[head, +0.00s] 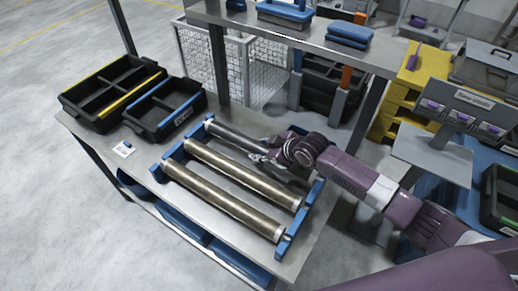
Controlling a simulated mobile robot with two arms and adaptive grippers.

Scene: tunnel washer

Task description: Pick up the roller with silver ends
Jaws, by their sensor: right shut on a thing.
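Three long rollers lie side by side on a blue rack (284,246) on the workbench. The near roller (222,198) and the middle roller (243,172) have brownish metal bodies with paler silvery ends. The far roller (234,136) looks greyer, with a pale left end. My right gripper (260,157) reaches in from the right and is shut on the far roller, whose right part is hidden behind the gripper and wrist. I cannot tell whether this roller is lifted off the rack. My left gripper is out of view.
Two black bins, one with a yellow edge (112,92) and one with a blue edge (165,108), stand at the bench's left end. A small white card (124,149) lies near them. An upper shelf (300,38) on posts runs above the bench's back.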

